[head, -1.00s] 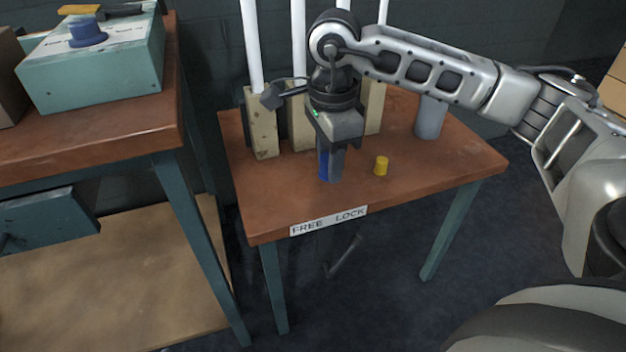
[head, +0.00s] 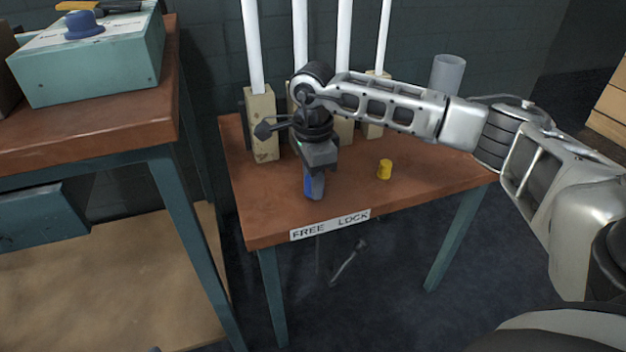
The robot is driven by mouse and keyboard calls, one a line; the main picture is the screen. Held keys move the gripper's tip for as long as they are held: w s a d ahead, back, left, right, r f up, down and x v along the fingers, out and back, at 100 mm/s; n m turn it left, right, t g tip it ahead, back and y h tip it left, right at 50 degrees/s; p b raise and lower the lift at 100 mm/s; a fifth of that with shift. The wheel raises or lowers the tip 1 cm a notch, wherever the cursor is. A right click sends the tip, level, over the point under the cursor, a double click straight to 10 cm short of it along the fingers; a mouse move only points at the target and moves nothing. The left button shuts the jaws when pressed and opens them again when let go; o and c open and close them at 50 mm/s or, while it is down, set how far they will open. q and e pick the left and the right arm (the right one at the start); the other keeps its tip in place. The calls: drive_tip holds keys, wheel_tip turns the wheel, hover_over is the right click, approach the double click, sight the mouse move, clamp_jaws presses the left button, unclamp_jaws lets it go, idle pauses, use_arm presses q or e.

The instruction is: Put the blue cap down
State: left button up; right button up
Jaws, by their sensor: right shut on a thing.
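My right gripper (head: 314,190) points down over the front part of the small brown table (head: 430,175), above the "FREE LOCK" label. It is shut on the blue cap (head: 309,187), which shows between its fingers. The cap is at or just above the table top; I cannot tell whether it touches. A yellow cap (head: 384,169) stands on the table to the right of the gripper. My left gripper is not in view.
White glass tubes (head: 343,55) stand in wooden blocks (head: 262,125) along the table's back. A grey cylinder (head: 447,75) is at the back right. A teal box (head: 90,60) with a blue knob sits on the left bench (head: 100,130). The table's front left is clear.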

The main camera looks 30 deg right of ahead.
drive_tip(key=shift+f, duration=0.2)
drive_tip(key=o, duration=0.9)
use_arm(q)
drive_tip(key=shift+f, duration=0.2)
use_arm(e)
drive_tip(key=shift+o, duration=0.2)
drive_tip(key=shift+r, duration=0.1)
drive_tip(key=shift+r, duration=0.3)
use_arm(q)
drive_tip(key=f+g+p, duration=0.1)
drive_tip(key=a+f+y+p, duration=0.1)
drive_tip(key=p, duration=0.1)
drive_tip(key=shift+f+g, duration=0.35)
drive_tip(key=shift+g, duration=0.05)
use_arm(e)
wheel_tip(320, 180, up, 12)
drive_tip(key=shift+f, duration=0.15)
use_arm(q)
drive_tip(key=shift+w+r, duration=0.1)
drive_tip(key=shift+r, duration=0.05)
